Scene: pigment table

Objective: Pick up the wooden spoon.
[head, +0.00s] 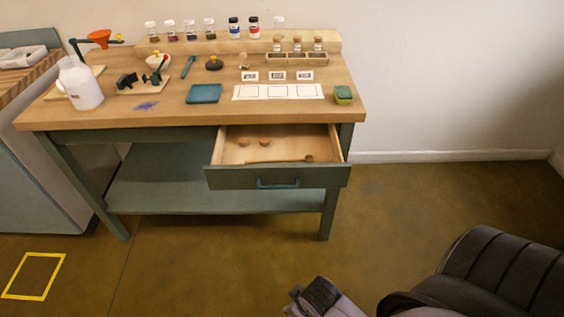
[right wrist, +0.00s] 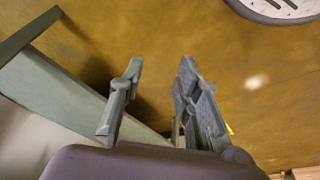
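The wooden spoon (head: 275,161) appears to be the thin wooden piece lying lengthwise near the front wall of the open drawer (head: 230,157). Its rounded end is toward the right, and the front panel partly hides it. My right gripper (right wrist: 160,82) shows in the right wrist view with its two fingers apart and nothing between them, over the brown floor. In the head view my right arm is at the bottom right, well away from the drawer. My left gripper is not in view.
Two corks (head: 264,142) lie in the drawer, which juts out from the table (head: 150,117). The tabletop carries a white jug (head: 80,84), a blue tray (head: 204,94), a white sheet (head: 277,91), a sponge (head: 343,95) and several jars. The floor (head: 400,205) right of the table is clear.

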